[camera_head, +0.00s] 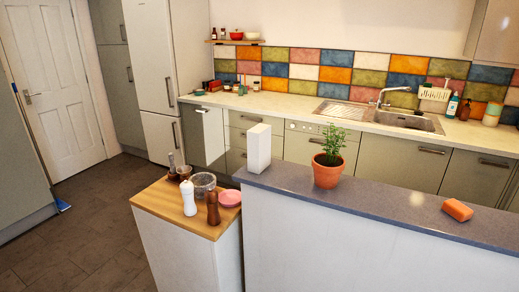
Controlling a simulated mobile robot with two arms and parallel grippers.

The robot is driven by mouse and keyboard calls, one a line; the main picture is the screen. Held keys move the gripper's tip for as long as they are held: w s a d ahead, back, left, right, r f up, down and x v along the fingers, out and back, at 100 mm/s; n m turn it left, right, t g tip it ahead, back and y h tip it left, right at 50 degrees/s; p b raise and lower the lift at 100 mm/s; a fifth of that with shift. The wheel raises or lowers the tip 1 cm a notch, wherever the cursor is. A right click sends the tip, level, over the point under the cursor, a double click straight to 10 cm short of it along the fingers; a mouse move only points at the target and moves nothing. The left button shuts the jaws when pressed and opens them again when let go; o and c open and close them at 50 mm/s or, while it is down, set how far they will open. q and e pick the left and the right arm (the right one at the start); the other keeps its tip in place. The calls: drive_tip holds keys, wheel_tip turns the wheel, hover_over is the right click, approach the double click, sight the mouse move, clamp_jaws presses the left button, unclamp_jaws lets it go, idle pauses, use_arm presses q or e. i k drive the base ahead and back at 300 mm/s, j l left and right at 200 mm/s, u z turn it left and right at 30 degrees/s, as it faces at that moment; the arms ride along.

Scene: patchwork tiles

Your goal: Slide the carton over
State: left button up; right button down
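A plain white upright carton (259,150) stands at the left end of the dark grey counter top (380,206). It is close to the counter's left edge. A potted plant (327,175) in a terracotta pot stands to its right, with a gap between them. Neither of my grippers shows in the head view, and nothing touches the carton.
An orange block-like item (457,210) lies farther right on the counter. A lower wooden-topped cabinet (165,197) at the left holds white and brown mills, a glass bowl and a pink plate. The counter between plant and orange item is clear.

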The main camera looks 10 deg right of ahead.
sight(258, 137)
drive_tip(key=i+j, duration=0.1)
drive_tip(key=i, duration=0.3)
drive_tip(key=i+j, duration=0.1)
drive_tip(key=i, duration=0.35)
